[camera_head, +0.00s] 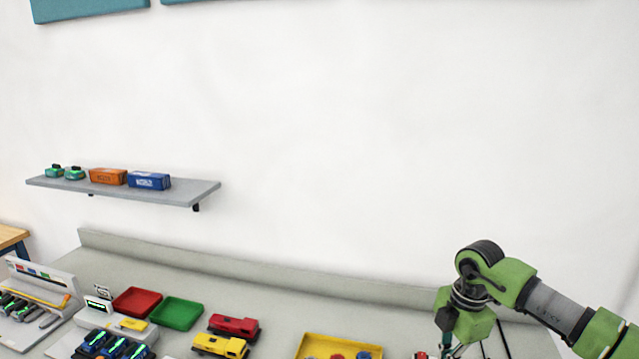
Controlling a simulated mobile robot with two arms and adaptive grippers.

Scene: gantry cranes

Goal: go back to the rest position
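My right arm comes in from the right edge, and its green wrist hangs down over the right part of the workbench. My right gripper (462,345) points downward at the bottom edge. Its fingertips are cut off by the frame, so I cannot tell whether it is open or shut. A small red bit shows beside it, too cropped to name. My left gripper is not in view.
The grey workbench (290,290) holds a red tray (137,302), a green tray (176,313), a red vehicle (234,326), a yellow vehicle (220,345) and a yellow tray (338,342). A wall shelf (190,191) carries an orange box (107,176) and a blue box (149,180).

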